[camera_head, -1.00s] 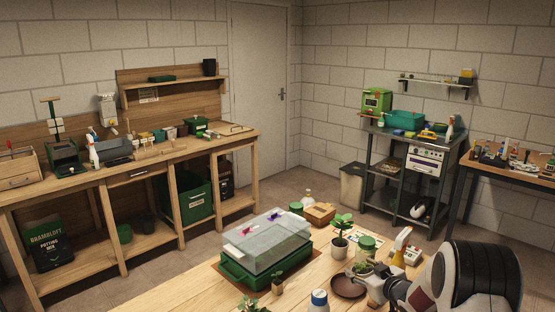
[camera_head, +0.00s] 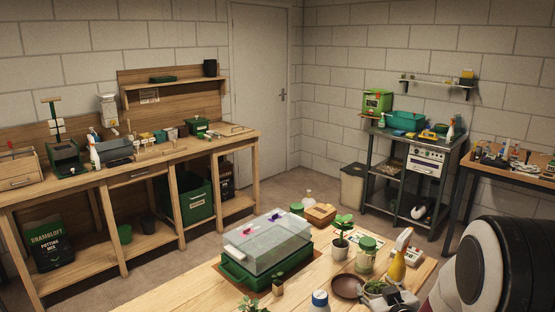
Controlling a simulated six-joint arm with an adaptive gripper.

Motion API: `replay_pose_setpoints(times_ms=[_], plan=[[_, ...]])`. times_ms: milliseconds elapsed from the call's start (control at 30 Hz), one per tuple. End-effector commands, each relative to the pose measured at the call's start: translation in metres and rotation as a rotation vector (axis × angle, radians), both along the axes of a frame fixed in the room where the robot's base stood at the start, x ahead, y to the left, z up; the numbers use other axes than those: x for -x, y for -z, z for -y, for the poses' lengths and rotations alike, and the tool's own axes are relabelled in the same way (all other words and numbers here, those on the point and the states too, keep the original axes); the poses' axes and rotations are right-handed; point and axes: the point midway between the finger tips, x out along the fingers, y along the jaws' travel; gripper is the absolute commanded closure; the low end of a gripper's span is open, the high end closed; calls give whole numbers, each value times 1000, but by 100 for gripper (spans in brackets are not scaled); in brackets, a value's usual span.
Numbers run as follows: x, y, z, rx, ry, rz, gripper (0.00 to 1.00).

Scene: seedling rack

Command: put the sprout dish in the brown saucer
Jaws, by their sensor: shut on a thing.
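The brown saucer (camera_head: 343,288) lies on the wooden table near the bottom of the head view, empty where it shows. The sprout dish (camera_head: 375,287), with green sprouts on top, is at the saucer's right edge in the picture and covers part of its rim. I cannot tell whether it is above the saucer or beside it. My gripper (camera_head: 386,297) is at the dish's lower right side and is shut on it. The fingertips are small here, and the dish's underside is hidden.
A green-lidded jar (camera_head: 365,261) and a potted seedling (camera_head: 341,243) stand behind the saucer. A yellow spray bottle (camera_head: 398,265) stands close behind the dish. A blue-capped bottle (camera_head: 320,299) is at front left. A covered propagator tray (camera_head: 267,251) takes up the table's left.

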Motion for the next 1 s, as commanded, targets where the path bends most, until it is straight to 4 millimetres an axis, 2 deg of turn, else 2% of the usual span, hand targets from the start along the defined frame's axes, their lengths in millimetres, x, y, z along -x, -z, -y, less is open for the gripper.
replay_pose_setpoints(times_ms=[167, 400, 1000], plan=[[16, -19, -7, 2, 10, 2, 80], [17, -38, -12, 1, 2, 1, 80], [16, -42, -14, 0, -2, 1, 80]])
